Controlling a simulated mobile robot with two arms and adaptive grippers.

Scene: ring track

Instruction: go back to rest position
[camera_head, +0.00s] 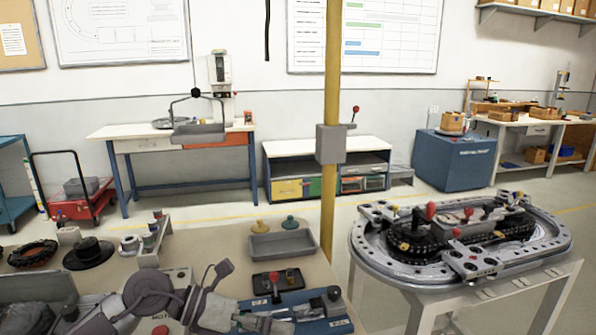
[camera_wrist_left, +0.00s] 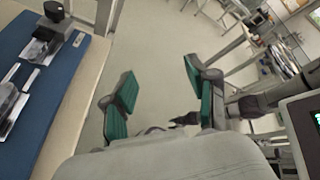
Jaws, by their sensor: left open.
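My left arm comes in low at the left of the head view, over the front of the beige table. Its gripper (camera_head: 264,322) is near the bottom edge, beside a blue fixture plate (camera_head: 315,322). In the left wrist view the two green-padded fingers (camera_wrist_left: 160,98) stand wide apart. Nothing is between them; bare floor shows there. The fixture plate (camera_wrist_left: 72,60) lies to their left in that view. My right gripper cannot be made out in either view.
The beige table (camera_head: 215,240) holds a grey tray (camera_head: 283,245), a black box with levers (camera_head: 278,281) and several small parts. A yellow post (camera_head: 329,190) stands behind it. The oval ring track (camera_head: 372,255) sits on a white stand at right. Floor between them is clear.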

